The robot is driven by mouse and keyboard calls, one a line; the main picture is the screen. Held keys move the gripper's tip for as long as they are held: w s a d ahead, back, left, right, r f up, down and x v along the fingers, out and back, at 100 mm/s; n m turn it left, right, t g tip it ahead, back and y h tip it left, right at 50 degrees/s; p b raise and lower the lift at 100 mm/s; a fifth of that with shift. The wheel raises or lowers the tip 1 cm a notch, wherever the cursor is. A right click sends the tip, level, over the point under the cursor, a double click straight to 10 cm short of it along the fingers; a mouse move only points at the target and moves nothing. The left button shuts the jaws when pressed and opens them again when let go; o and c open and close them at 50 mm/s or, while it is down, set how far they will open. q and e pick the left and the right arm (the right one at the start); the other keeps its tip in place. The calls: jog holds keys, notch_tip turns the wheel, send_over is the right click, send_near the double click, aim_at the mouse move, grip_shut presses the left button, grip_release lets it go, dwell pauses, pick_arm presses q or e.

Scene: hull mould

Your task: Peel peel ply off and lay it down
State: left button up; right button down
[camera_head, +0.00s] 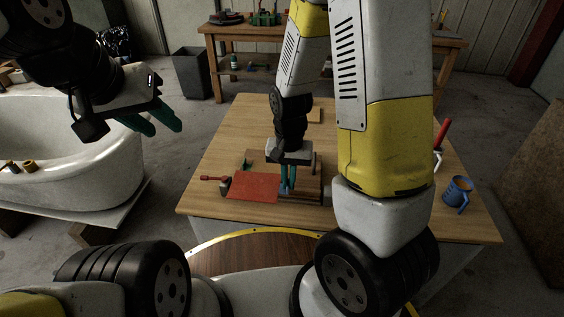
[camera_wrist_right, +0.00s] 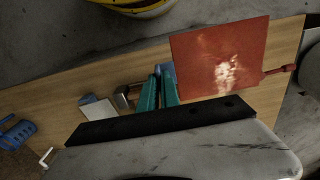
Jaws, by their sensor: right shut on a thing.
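A flat red sheet (camera_head: 254,186), which looks like the peel ply, lies over the front of the wooden table. In the right wrist view the red sheet (camera_wrist_right: 215,60) has a bright glare patch. My right gripper (camera_head: 287,190) points down at the sheet's right edge in the head view. Its green fingers (camera_wrist_right: 163,78) are shut on a small blue piece (camera_wrist_right: 167,69) beside the sheet. I cannot tell whether this piece is joined to the sheet. My left gripper (camera_head: 164,128) hangs open and empty, left of the table, near the white hull mould (camera_head: 85,150).
A red-handled tool (camera_head: 212,178) lies left of the sheet. A workbench (camera_head: 225,32) and a dark bin (camera_head: 190,74) stand behind. The table's left part (camera_head: 235,125) is fairly clear.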

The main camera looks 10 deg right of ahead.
jog(key=shift+r, duration=0.95)
jog(key=shift+r, duration=2.5)
